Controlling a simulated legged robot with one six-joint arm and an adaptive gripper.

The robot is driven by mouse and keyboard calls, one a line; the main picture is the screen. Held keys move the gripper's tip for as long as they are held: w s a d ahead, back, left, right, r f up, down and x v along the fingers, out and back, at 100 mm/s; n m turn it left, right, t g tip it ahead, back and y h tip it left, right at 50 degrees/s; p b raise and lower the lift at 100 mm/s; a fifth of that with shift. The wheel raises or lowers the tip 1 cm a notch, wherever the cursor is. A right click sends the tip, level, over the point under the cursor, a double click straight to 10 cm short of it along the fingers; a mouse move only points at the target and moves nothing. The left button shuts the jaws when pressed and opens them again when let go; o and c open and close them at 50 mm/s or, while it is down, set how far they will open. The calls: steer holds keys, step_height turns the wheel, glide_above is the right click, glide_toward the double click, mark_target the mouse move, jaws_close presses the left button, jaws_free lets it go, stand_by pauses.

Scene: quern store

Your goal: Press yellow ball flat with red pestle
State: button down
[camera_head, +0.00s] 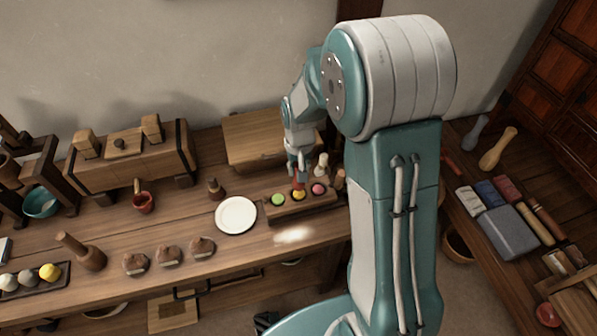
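A yellow ball (299,195) sits in the middle hollow of a small wooden block (292,211), between a green ball (278,199) and a pink ball (319,189). My gripper (297,171) is above the block, pointing down and shut on the red pestle (298,184). The pestle's lower end is right over the yellow ball and overlaps its upper edge in the picture. I cannot tell whether they touch or how flat the ball is. My fingers hide the pestle's upper part.
A white plate (236,215) lies left of the block. Small pestles stand close behind the block, one pale (322,165). A dark tray (30,279) at far left holds several balls, one yellow (49,271). Three brown lumps (169,256) lie along the front. Table in front of the block is clear.

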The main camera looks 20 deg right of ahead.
steer(key=shift+r, duration=1.9)
